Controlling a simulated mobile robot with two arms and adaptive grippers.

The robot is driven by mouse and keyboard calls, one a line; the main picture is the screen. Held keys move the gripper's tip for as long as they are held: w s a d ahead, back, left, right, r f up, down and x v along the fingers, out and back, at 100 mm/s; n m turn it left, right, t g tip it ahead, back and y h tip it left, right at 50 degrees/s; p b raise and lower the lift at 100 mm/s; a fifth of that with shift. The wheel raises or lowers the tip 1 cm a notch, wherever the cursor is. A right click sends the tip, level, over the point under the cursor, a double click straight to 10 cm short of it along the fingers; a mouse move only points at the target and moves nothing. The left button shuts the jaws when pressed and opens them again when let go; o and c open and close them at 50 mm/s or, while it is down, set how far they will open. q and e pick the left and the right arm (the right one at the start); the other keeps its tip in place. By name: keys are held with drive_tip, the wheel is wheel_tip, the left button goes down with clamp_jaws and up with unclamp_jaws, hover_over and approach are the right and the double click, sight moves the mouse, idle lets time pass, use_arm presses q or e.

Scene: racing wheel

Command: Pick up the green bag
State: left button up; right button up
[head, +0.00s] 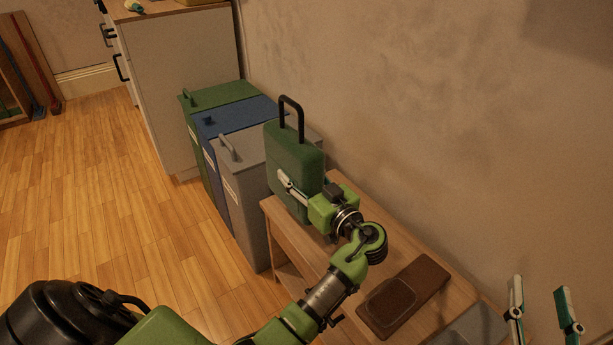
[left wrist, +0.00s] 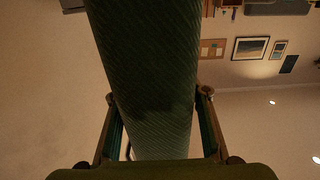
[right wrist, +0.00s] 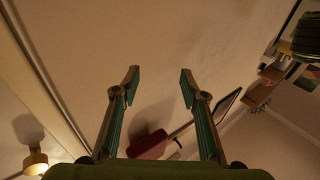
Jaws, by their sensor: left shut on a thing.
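The green bag (head: 293,150) is a small upright suitcase with a raised black handle. It is at the far left end of the wooden table; I cannot tell whether its base touches the top. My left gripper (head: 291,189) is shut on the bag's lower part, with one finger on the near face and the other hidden. In the left wrist view the ribbed green bag (left wrist: 145,50) fills the space between the fingers. My right gripper (head: 539,287) is open and empty at the lower right; its parted fingers also show in the right wrist view (right wrist: 159,75).
The wooden table (head: 352,262) runs along the wall and carries a flat brown item (head: 428,280) and a flat grey item (head: 468,327). Green (head: 218,95), blue and grey (head: 255,153) bins stand behind the bag, beside a white cabinet (head: 185,50). The floor at left is clear.

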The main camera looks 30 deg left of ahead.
sight(293, 174)
use_arm(q)
drive_tip(key=s+r, duration=0.2)
drive_tip(key=s+r+p, duration=0.1)
drive_tip(key=shift+a, duration=0.25)
drive_tip(key=s+a+r+p, duration=0.1)
drive_tip(key=s+r, duration=0.2)
drive_tip(key=s, duration=0.4)
drive_tip(key=shift+s+a, duration=0.15)
drive_tip(key=shift+s, duration=0.15)
use_arm(e)
drive_tip(key=s+d+f+g+h, duration=0.1)
drive_tip(key=s+f+g, duration=0.1)
drive_tip(key=f, duration=0.5)
drive_tip(key=s+d+f+g+h, duration=0.1)
drive_tip(key=s+d+f+g, duration=0.1)
drive_tip(key=f+g, duration=0.3)
drive_tip(key=shift+s+d+f+g, duration=0.15)
drive_tip(key=shift+s+f+g, duration=0.25)
drive_tip(key=shift+f, duration=0.7)
